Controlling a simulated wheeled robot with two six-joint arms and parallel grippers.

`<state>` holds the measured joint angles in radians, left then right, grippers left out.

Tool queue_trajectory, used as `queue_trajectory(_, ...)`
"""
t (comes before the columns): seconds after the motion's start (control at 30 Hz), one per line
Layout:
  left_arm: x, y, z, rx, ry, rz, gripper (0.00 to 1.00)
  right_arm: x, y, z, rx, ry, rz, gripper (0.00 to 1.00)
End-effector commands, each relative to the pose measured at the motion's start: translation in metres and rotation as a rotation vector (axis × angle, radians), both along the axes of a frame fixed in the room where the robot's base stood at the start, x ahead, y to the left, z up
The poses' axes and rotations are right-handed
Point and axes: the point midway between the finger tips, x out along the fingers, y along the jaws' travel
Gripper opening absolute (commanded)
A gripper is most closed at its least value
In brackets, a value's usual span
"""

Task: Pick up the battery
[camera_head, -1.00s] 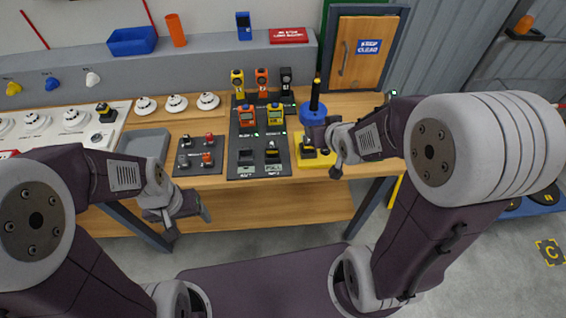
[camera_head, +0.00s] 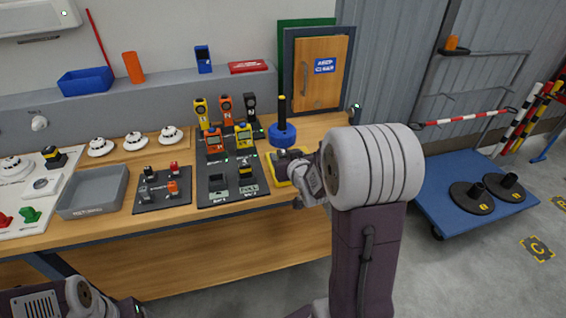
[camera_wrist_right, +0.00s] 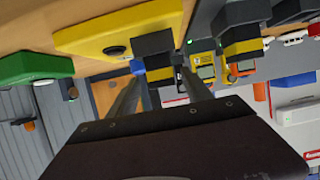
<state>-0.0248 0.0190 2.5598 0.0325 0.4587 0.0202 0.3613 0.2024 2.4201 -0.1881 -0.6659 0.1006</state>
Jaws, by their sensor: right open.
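A black battery with a yellow band (camera_wrist_right: 154,52) stands on a yellow plate (camera_wrist_right: 88,40), which the right wrist view shows upside down. My right gripper (camera_wrist_right: 160,78) is open, with its two fingers reaching towards this battery. I cannot tell whether they touch it. In the head view the right gripper (camera_head: 294,180) is at the yellow plate (camera_head: 275,172), and the arm hides much of the plate. Another black and yellow battery (camera_head: 246,172) sits in the black board (camera_head: 228,188) left of it. My left gripper (camera_head: 132,308) is cut off at the bottom edge; its fingers are hidden.
A grey tray (camera_head: 92,192) and a small dark rack (camera_head: 160,192) are further left. A blue cart (camera_head: 440,205) stands right of the bench.

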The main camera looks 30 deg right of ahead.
Motion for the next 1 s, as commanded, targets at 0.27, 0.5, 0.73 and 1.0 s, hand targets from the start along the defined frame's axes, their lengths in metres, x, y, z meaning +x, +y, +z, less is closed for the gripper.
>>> queue_trajectory(0.27, 0.0, 0.0, -0.001, 0.0, 0.0, 0.0, 0.72, 0.04, -0.007, -0.017, 0.0, 0.003, 0.001, 0.58)
queue_trajectory(0.5, 0.0, 0.0, -0.001, 0.0, 0.0, 0.0, 0.72, 0.047, -0.009, -0.019, 0.0, 0.001, 0.0, 0.58)
queue_trajectory(0.73, 0.0, 0.0, -0.001, 0.0, 0.0, 0.0, 0.72, 0.046, -0.009, -0.019, 0.0, 0.001, 0.0, 0.08)
queue_trajectory(1.0, 0.0, 0.0, -0.001, 0.0, 0.0, 0.0, 0.72, 0.046, -0.009, -0.019, 0.0, 0.0, 0.0, 0.0)
